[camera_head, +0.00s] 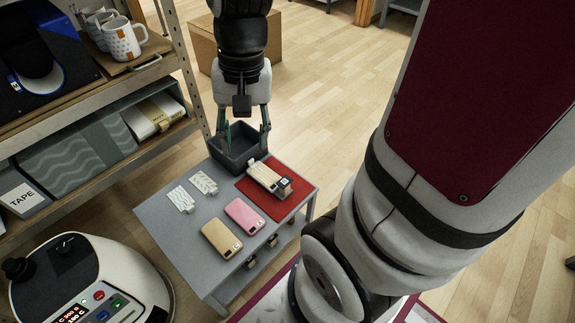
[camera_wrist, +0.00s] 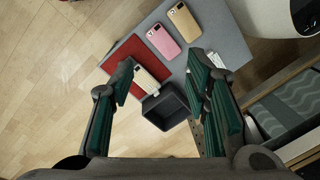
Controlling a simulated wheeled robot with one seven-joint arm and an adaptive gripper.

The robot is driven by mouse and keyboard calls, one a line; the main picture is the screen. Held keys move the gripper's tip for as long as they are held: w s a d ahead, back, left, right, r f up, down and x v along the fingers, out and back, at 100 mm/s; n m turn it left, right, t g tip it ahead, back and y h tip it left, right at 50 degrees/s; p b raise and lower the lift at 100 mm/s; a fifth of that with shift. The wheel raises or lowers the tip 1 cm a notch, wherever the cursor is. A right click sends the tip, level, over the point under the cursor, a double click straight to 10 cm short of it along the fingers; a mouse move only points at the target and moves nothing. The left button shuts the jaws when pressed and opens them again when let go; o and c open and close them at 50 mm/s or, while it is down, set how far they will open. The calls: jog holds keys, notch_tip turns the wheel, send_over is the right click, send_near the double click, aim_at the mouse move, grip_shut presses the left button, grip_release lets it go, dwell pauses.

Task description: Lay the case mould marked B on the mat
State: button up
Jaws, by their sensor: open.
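A red mat (camera_head: 292,205) lies on the right side of a small grey table (camera_head: 160,208). A cream striped case mould (camera_head: 264,175) lies on the mat, with a small dark labelled block at its near end; it also shows in the wrist view (camera_wrist: 150,72). A pink case mould (camera_head: 244,214) and a gold case mould (camera_head: 221,238) lie flat on the bare tabletop in front of the mat. Their corner tags are too small to read. My gripper (camera_head: 246,134) is open and empty, above the back of the table over a dark bin (camera_head: 232,160).
Two white patterned pieces (camera_head: 181,198) lie on the table's left. Shelves with mugs (camera_head: 122,40) and a tape box (camera_head: 22,196) stand at the left. A white machine (camera_head: 120,265) stands at the lower left. A cardboard box (camera_head: 205,45) is on the floor behind.

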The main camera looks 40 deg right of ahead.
jog(key=s+a+r+n, duration=0.2)
jog(key=s+r+n, duration=0.1)
jog(key=s, duration=0.5)
jog(key=s+a+r+n+h, duration=0.1)
jog(key=s+r+n, duration=0.3)
jog(key=s, duration=0.5)
jog(key=shift+a+r, duration=0.35)
jog(key=shift+a, duration=0.55)
